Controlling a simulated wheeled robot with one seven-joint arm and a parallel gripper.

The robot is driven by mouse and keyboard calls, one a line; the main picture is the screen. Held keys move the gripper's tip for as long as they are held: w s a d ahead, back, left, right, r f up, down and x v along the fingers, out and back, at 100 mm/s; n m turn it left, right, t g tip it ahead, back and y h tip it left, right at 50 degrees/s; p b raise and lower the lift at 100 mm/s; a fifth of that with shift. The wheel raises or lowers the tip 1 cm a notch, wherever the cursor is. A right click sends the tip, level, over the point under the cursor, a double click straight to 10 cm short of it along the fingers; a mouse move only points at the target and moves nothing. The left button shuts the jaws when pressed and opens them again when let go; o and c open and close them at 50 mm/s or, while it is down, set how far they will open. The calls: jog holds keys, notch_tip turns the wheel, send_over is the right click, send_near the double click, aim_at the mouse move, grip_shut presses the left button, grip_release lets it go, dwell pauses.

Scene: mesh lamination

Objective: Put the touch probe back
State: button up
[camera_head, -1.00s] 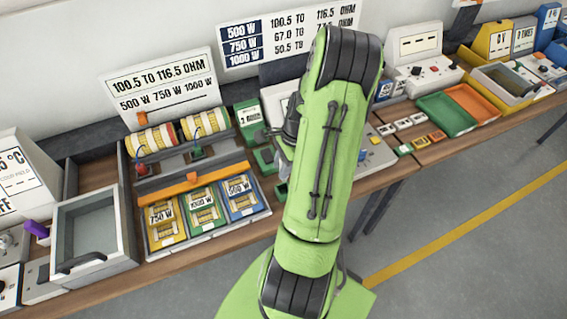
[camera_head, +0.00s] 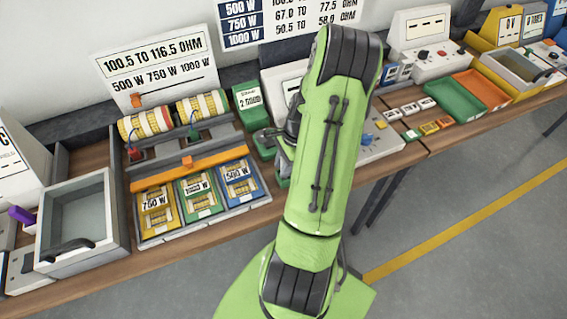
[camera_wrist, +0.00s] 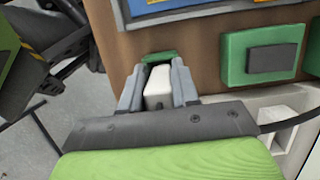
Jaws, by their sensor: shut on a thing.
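In the wrist view my gripper (camera_wrist: 158,72) is shut on a pale, white block-shaped body, which I take to be the touch probe (camera_wrist: 157,90). Its far end points at a small green piece (camera_wrist: 158,57) at the brown bench edge. I cannot tell whether the probe touches this piece or whether the piece is part of it. A dark cable (camera_wrist: 290,121) runs off to the right.
A green block with a dark pad (camera_wrist: 274,57) lies right of the gripper. The tray of 750, 1000 and 500 W coils (camera_head: 200,228) and a grey bin (camera_head: 112,240) stand left of my arm. Green (camera_head: 452,97) and orange trays stand right. Floor is clear in front.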

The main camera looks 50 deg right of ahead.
jog(key=o, duration=1)
jog(key=shift+c, duration=0.2)
jog(key=shift+r, duration=0.15)
jog(key=p+v, duration=0.2)
jog(key=v, duration=1.3)
jog(key=shift+r+p, duration=0.35)
jog(key=shift+p, duration=0.05)
